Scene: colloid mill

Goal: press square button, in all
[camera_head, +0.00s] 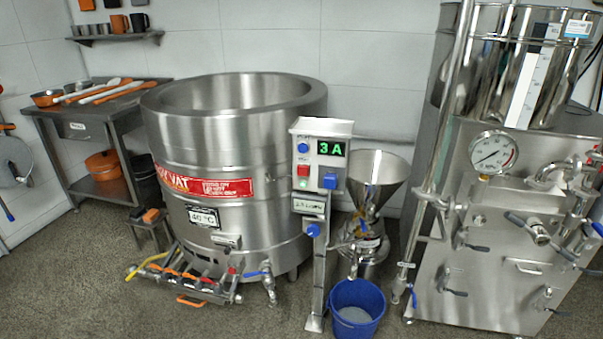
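A grey control box (321,160) stands on a metal post in the middle of the view. It has a green "3A" display (331,149). Below the display is a blue square button (329,181). A red square part (303,169) sits on the left of the box face, with a small green part (303,183) under it and a blue round knob (302,147) above it. Another blue knob (313,230) is lower on the post. Neither of my grippers is in view, and nothing covers the box face.
A large steel vat (225,135) stands left of the post. A steel funnel (368,180) and a blue bucket (357,308) are to its right. A steel machine (490,240) with a gauge fills the right. A side table (85,108) holds utensils. The front left floor is clear.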

